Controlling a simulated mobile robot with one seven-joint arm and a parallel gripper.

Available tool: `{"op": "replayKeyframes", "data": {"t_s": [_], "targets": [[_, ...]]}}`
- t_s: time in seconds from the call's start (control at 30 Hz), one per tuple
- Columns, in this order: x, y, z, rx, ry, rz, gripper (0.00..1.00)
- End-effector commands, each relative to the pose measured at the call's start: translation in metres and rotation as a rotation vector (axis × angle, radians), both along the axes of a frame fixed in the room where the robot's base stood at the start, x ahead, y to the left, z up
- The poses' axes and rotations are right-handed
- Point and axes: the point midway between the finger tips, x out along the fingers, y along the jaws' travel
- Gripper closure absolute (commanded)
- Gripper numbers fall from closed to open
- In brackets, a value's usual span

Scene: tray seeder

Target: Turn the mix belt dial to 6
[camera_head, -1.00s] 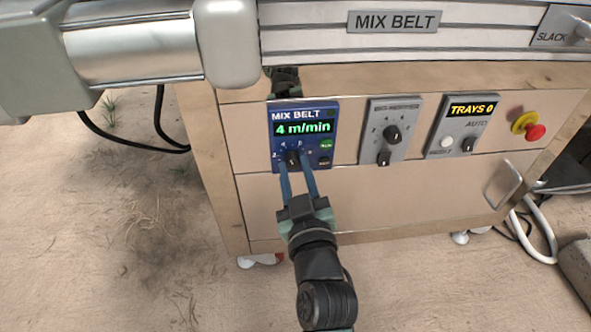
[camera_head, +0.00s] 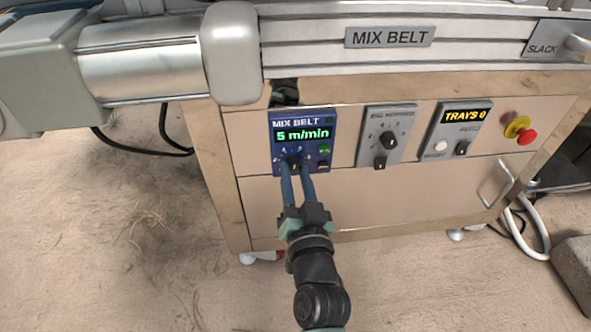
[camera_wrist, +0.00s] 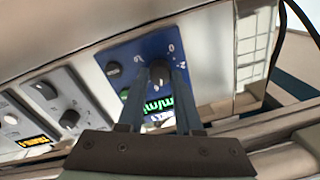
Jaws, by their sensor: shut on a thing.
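The blue mix belt panel (camera_head: 315,157) is on the left of the cabinet front. Its display (camera_head: 303,134) reads 5 m/min in green. The black mix belt dial (camera_head: 292,163) is low on the panel, with pale scale numbers around it. My gripper (camera_head: 296,172) reaches up from below, its two blue fingers shut on the dial. In the wrist view the dial (camera_wrist: 159,72) sits between the fingertips, and the blue panel (camera_wrist: 130,55) appears turned over. The fingers hide part of the dial and some numbers, so I cannot read its pointer.
Right of the panel are a grey panel with black knobs (camera_head: 386,136), a TRAYS panel (camera_head: 459,128) and a red stop button (camera_head: 527,137) on yellow. The conveyor rail (camera_head: 300,52) overhangs above. A handle (camera_head: 496,184) sticks out at the lower right.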

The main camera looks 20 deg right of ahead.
Motion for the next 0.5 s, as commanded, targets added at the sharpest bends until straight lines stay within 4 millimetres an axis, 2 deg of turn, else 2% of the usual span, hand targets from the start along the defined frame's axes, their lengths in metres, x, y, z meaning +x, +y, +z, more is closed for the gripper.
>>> {"op": "replayKeyframes", "data": {"t_s": [0.2, 0.5], "targets": [[-0.0004, 0.0002, 0.0002, 0.137, -0.038, -0.001, 1.00], [-0.0003, 0.0002, -0.0009, 0.240, -0.067, 0.000, 1.00]]}}
